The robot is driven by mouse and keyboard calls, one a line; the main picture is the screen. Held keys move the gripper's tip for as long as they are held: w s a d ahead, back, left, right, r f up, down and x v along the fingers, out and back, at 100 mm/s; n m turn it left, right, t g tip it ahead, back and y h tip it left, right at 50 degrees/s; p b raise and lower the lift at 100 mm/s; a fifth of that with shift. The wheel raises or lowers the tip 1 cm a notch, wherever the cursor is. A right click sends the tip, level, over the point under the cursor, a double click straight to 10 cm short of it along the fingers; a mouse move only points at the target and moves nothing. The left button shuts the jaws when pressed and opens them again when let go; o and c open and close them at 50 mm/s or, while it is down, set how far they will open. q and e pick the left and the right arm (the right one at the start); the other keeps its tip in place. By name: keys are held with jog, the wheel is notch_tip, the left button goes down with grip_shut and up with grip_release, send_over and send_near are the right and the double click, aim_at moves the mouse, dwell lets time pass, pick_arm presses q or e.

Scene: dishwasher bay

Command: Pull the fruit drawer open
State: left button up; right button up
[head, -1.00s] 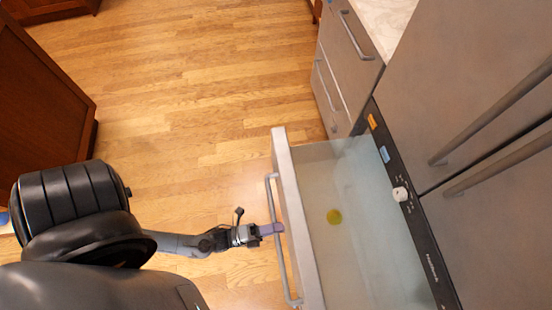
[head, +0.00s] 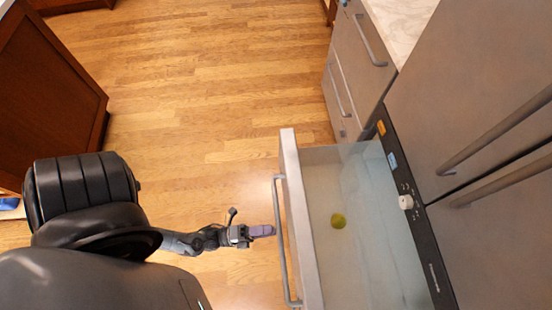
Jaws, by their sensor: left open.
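The fruit drawer (head: 303,215) is pulled out from the grey appliance, and its inside shows from above. A round yellow-green fruit (head: 338,221) lies on the drawer's floor. The long grey handle (head: 281,240) runs along the drawer's front. My left gripper (head: 272,230) is open, with its purple fingers just left of the handle bar. It looks to be off the handle or barely at it. My right gripper is not in view.
The grey appliance doors with long handles (head: 500,135) stand at the right. A black control strip (head: 415,215) with a white knob borders the drawer. Grey cabinet drawers (head: 352,75) stand at the top. Wood floor (head: 210,130) is clear to the left.

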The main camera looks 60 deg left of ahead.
pick_arm(q)
jog(key=v, duration=0.6)
jog(key=shift+s+r, duration=0.1)
dwell(0.3)
jog(key=w+r+n+g+y+p, duration=0.4)
jog(key=w+r+n+y+p, duration=0.35)
jog(key=w+r+n, duration=1.2)
jog(key=s+r+n+g+y+p, duration=0.15)
jog(key=s+r+g, duration=0.35)
jog(key=s+g, duration=0.5)
notch_tip(320, 180, up, 36)
jog(key=p, duration=3.6)
jog(key=shift+w+a+f+g, duration=0.15)
jog(key=shift+w+a+g, duration=0.15)
jog(key=shift+w+a, duration=0.15)
